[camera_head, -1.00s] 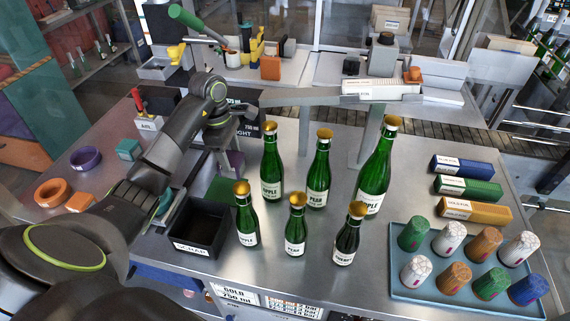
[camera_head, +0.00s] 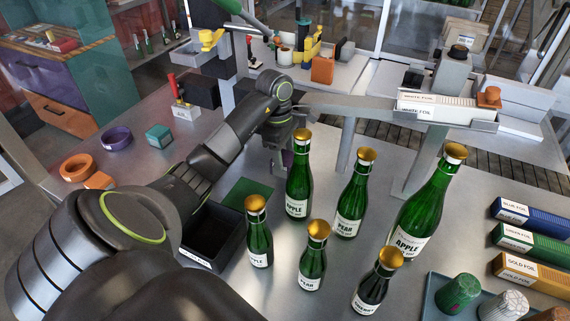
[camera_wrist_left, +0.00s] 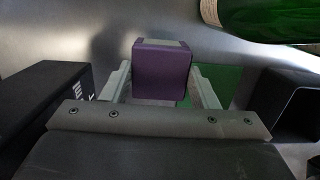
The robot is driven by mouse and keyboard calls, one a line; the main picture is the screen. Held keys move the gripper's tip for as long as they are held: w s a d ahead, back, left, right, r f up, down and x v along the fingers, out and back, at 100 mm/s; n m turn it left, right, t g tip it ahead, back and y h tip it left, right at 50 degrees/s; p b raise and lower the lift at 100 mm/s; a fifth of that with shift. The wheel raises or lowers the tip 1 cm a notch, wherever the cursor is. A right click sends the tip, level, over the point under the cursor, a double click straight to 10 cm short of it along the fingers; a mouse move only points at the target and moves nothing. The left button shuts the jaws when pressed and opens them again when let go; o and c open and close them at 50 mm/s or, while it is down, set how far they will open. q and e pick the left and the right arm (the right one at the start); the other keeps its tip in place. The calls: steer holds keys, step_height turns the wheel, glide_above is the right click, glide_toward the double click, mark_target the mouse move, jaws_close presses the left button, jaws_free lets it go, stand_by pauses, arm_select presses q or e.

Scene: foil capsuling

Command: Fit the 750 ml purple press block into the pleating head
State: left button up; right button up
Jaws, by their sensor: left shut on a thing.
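My left gripper (camera_wrist_left: 161,85) is shut on the purple press block (camera_wrist_left: 161,72), which sits between its two fingers in the left wrist view. In the head view my left gripper (camera_head: 280,150) is partly hidden behind a green bottle, and only a sliver of the purple block (camera_head: 287,159) shows. The block appears to be held above the table; its exact height is hard to tell. A bench machine with a green lever (camera_head: 228,6) and yellow part (camera_head: 211,39) stands at the back; I cannot tell whether it holds the pleating head. My right gripper is not in view.
Several gold-topped green bottles (camera_head: 345,205) stand right of my left arm. A black bin (camera_head: 212,238) and a green pad (camera_head: 247,192) lie nearby. A purple ring (camera_head: 116,138), orange ring (camera_head: 77,168) and teal block (camera_head: 158,136) lie left. Foil boxes (camera_head: 530,242) are at right.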

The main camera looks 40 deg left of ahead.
mark_target(283, 156)
arm_select(q)
steer(key=shift+f, duration=0.45)
step_height(283, 156, down, 3)
steer(key=b, duration=0.2)
steer(key=shift+s+r+b, duration=0.1)
steer(key=shift+r+b, duration=0.1)
steer(key=shift+b, duration=0.2)
steer(key=shift+f, duration=0.4)
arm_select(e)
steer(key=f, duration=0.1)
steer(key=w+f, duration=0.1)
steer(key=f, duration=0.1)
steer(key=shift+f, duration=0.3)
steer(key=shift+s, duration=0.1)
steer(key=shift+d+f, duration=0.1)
arm_select(q)
steer(key=shift+f+b, duration=0.1)
steer(key=shift+b, duration=0.3)
steer(key=o, duration=1)
steer(key=shift+o, duration=0.2)
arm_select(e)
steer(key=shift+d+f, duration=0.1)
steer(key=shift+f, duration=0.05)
